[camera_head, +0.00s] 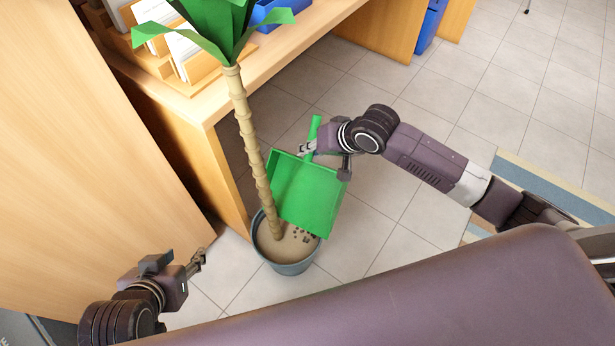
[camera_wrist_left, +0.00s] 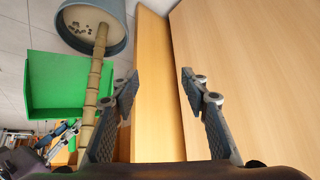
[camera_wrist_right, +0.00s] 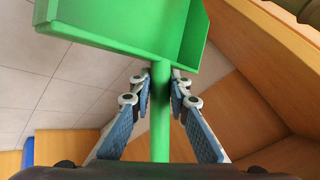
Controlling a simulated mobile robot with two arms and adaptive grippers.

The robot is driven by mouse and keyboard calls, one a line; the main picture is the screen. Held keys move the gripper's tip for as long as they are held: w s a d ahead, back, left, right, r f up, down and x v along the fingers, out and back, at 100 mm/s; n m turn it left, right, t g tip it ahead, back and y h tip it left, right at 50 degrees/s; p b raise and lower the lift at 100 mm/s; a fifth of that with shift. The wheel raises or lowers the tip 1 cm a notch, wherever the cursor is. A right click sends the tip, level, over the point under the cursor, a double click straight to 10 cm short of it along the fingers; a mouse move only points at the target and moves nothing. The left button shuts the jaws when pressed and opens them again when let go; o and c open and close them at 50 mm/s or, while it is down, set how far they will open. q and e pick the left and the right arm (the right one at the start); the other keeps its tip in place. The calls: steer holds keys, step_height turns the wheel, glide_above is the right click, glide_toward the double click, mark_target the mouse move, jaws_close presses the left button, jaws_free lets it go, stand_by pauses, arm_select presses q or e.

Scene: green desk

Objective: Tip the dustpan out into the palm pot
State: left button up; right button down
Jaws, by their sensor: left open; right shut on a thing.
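The green dustpan (camera_head: 308,194) is tilted over the palm pot (camera_head: 290,268), its front edge low above the soil. My right gripper (camera_head: 308,149) is shut on its handle, which also shows between the fingers in the right wrist view (camera_wrist_right: 160,110). Small dark bits (camera_head: 304,237) lie on the soil by the pan's edge, and the visible part of the pan looks empty. The palm trunk (camera_head: 252,150) rises from the pot past the pan's left side. My left gripper (camera_head: 198,262) is open and empty, left of the pot; its spread fingers show in the left wrist view (camera_wrist_left: 158,85).
A wooden desk (camera_head: 225,100) with a file rack (camera_head: 175,60) stands behind the palm. A large wooden panel (camera_head: 80,180) fills the left, near my left gripper. The tiled floor (camera_head: 375,225) right of the pot is clear.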

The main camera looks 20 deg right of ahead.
arm_select(q)
steer(key=s+a+f+g+y+p, duration=0.1)
steer(key=s+a+f+g+p, duration=0.2)
steer(key=s, duration=0.5)
arm_select(e)
steer(key=shift+a+r+g, duration=0.1)
steer(key=shift+r+g, duration=0.3)
steer(key=shift+r, duration=0.35)
steer(key=shift+r+m+y+p, duration=0.3)
steer(key=shift+y+p, duration=0.1)
steer(key=shift+p, duration=0.35)
steer(key=shift+s+f+g+p, duration=0.1)
steer(key=shift+g+p, duration=0.35)
steer(key=shift+g, duration=0.35)
steer(key=shift+a+r+m+g+y+p, duration=0.1)
steer(key=shift+r+m+g+y+p, duration=0.4)
steer(key=shift+r+g+y+p, duration=0.45)
steer(key=shift+f, duration=0.1)
arm_select(q)
step_height(320, 180, down, 14)
steer(key=g, duration=0.2)
steer(key=shift+d, duration=0.45)
steer(key=shift+p, duration=0.3)
arm_select(e)
steer(key=shift+a, duration=0.1)
